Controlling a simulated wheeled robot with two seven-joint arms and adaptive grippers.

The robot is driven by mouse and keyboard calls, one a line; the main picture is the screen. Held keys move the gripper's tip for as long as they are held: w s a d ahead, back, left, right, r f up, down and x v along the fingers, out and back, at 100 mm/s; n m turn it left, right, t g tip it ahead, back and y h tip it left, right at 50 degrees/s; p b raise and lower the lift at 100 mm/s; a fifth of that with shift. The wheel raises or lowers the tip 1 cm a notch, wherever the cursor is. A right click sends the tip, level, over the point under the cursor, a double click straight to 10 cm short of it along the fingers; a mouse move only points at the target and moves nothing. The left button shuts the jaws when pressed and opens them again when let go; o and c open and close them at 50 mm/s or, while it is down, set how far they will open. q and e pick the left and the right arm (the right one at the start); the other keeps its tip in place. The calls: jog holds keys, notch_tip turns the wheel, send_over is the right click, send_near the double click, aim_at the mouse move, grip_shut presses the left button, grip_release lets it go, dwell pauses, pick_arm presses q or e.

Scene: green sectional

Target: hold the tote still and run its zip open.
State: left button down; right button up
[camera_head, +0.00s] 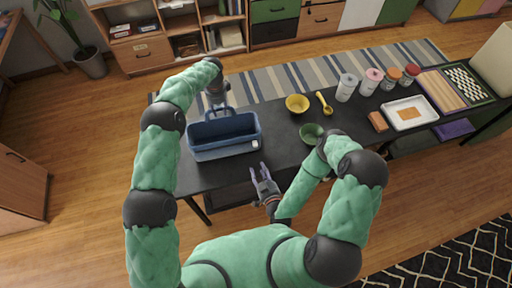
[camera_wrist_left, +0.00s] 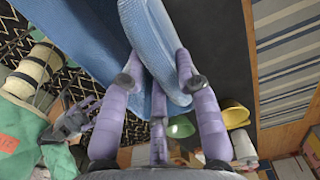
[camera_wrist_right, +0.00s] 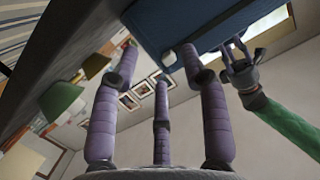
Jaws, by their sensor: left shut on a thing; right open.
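The blue tote (camera_head: 222,154) stands on the black table, its top showing a dark band. A small white tab (camera_head: 255,145) sits at its front right corner. My left gripper (camera_head: 217,106) is at the tote's far side, shut on a light blue handle (camera_wrist_left: 155,40) that passes between its fingers in the left wrist view. My right gripper (camera_head: 262,173) is open and empty, in front of the tote near the table's front edge. The right wrist view shows the tote (camera_wrist_right: 180,18) just beyond its fingertips, apart from them. The zip itself is too small to make out.
Right of the tote on the black table (camera_head: 282,150) are a yellow bowl (camera_head: 297,103), a green bowl (camera_head: 312,133) and a yellow scoop (camera_head: 324,103). Several jars, a white tray (camera_head: 409,113) and boards stand further right. Bare table lies between the tote and the bowls.

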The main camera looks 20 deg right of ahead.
aim_at(255, 144)
jog(key=w+r+t+h, duration=0.1)
jog(key=w+r+t, duration=0.1)
jog(key=w, duration=0.8)
jog(key=shift+w+d+r, duration=0.15)
jog(key=shift+d+r, duration=0.15)
jog(key=shift+d, duration=0.15)
dwell(0.3)
grip_shut()
